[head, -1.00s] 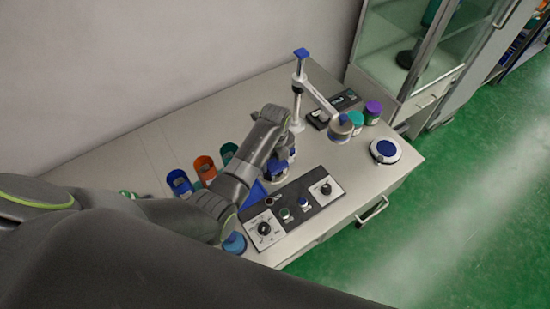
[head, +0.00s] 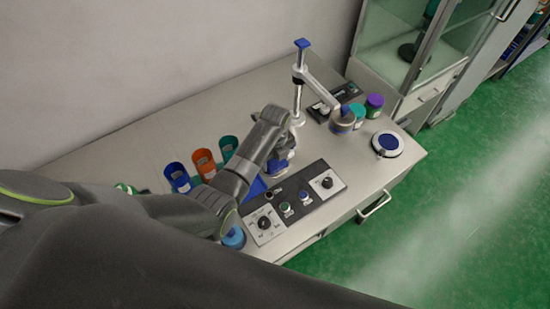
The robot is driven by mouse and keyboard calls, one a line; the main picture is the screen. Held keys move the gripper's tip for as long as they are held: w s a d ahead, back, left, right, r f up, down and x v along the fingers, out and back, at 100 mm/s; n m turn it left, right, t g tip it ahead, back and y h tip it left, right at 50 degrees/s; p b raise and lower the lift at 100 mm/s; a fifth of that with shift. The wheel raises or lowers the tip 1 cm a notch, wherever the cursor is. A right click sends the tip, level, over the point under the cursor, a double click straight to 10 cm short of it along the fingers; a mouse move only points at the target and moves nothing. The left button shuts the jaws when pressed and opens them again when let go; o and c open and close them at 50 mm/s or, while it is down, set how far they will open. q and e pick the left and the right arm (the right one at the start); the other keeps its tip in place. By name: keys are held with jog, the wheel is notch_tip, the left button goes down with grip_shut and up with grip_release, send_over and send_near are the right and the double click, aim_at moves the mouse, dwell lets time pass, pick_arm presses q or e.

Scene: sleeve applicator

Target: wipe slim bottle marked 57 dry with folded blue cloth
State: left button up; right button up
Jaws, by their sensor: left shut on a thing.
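My left gripper (head: 281,157) is at the end of my arm, over the back of the control panel, beside the white-and-blue fixture. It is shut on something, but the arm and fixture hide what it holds. A flat blue piece (head: 255,188), which looks like the folded cloth, shows on the table between my forearm and the panel. It is partly hidden. No number 57 can be read, so I cannot tell which item is the slim bottle. My right gripper is not in view.
Blue (head: 177,177), orange (head: 204,163) and green (head: 228,148) open containers stand at left. A white post (head: 298,92) with a swing arm rises behind. Teal (head: 358,116) and purple-topped (head: 374,105) jars and a round blue-topped pad (head: 388,143) stand right. The front-right tabletop is clear.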

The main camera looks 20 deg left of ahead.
pick_arm(q)
notch_tip(320, 180, up, 2)
jog(key=p, duration=0.2)
jog(key=shift+r+p, duration=0.2)
jog(key=shift+p, duration=0.2)
jog(key=shift+w+r, duration=0.1)
jog(key=shift+r, duration=1)
jog(key=s+d+r, duration=0.3)
jog(key=d+r, duration=0.1)
jog(key=shift+a, duration=0.1)
dwell(0.3)
